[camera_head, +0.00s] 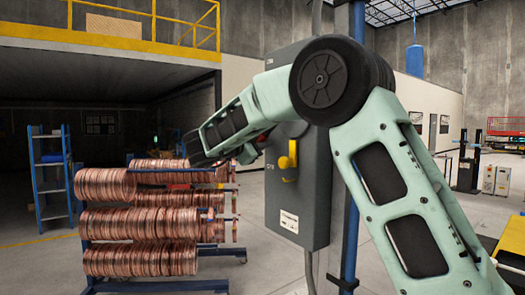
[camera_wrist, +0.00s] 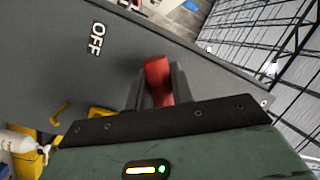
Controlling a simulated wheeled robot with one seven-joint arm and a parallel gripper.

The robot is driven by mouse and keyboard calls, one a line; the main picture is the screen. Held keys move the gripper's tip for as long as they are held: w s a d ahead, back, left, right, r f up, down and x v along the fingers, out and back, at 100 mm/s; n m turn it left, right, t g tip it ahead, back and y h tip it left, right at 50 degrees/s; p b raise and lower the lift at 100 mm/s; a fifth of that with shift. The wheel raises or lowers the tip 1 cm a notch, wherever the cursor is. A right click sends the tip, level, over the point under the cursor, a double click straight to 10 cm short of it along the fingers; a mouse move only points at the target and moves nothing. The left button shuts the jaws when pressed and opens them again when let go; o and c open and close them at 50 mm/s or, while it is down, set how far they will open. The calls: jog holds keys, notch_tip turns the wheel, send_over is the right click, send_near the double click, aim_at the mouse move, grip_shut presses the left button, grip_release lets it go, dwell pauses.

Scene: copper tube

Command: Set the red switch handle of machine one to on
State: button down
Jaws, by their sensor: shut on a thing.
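The grey switch box (camera_head: 312,180) stands on a blue post in the head view, with a yellow latch (camera_head: 288,162) on its side. In the wrist view the box face (camera_wrist: 50,60) fills much of the left, and a white OFF label (camera_wrist: 96,39) is on it. The red switch handle (camera_wrist: 157,70) shows between the two dark fingers of my gripper (camera_wrist: 158,88), which is shut on it. Part of the yellow latch (camera_wrist: 101,112) also shows beside my gripper in the wrist view.
Racks of copper coils (camera_head: 140,222) stand left of the box. A blue shelf (camera_head: 50,178) is farther left. A yellow railing (camera_head: 140,22) runs above the dark bay. Open floor lies in front of the blue shelf.

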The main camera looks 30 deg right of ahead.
jog(key=shift+w+r+m+b, duration=0.4)
jog(key=shift+w+m+b, duration=0.1)
jog(key=shift+m+b, duration=0.5)
jog(key=r+m+b, duration=0.1)
jog(key=r+m, duration=0.1)
jog(key=w+r+m+h+b, duration=0.1)
jog(key=r+m+b, duration=0.1)
jog(key=r+m+h+b, duration=0.1)
jog(key=r+m+b, duration=0.1)
jog(key=m, duration=0.1)
jog(key=shift+w+r+g, duration=0.2)
jog(key=shift+r+g, duration=0.1)
jog(key=shift+g, duration=0.1)
jog(key=s+r+m+g+h+b, duration=0.1)
jog(key=s+r+m+g+b, duration=0.1)
jog(key=r+m, duration=0.6)
jog(key=shift+s+m+g+h, duration=0.3)
jog(key=shift+s+m+g, duration=0.55)
jog(key=shift+m, duration=0.55)
jog(key=c, duration=1.2)
grip_release()
jog(key=shift+c, duration=0.2)
jog(key=shift+a, duration=0.15)
jog(key=v, duration=1.7)
